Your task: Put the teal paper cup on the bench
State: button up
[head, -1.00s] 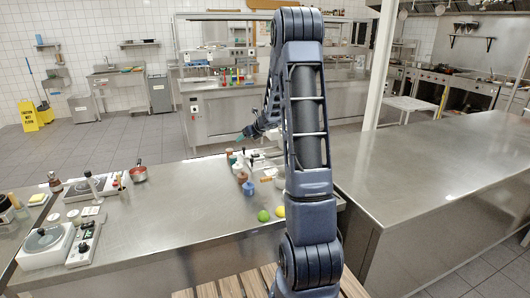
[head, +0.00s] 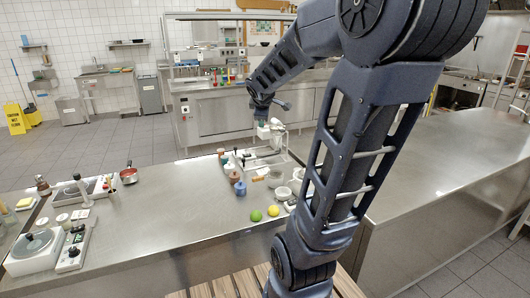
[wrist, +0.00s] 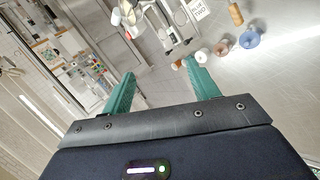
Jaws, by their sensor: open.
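My gripper (wrist: 160,68) shows two teal fingers spread apart in the wrist view, with nothing between them. In the head view my gripper (head: 262,120) is small, above the far right end of the near steel bench (head: 170,222), close to a white appliance there. I cannot pick out a teal paper cup in either view; the teal I can make out near the gripper appears to be its own fingers. My arm hides part of the scene on the right.
Another steel bench (head: 460,150) at the right has a broad clear top. The near bench's middle is clear.

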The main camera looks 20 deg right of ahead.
jog(key=s+a+f+m+g+y, duration=0.1)
jog(key=s+a+m, duration=0.1)
jog(key=s+m, duration=0.2)
jog(key=s+a+f+m+g+y, duration=0.1)
jog(key=s+a+m, duration=0.2)
jog(key=s, duration=0.7)
jog(key=s+a+f+m+g+y, duration=0.1)
jog(key=s+a+m+g, duration=0.1)
jog(key=s+m, duration=0.3)
jog(key=s+a, duration=0.1)
jog(key=s, duration=0.2)
jog(key=shift+a+f, duration=0.2)
jog(key=shift+f, duration=0.2)
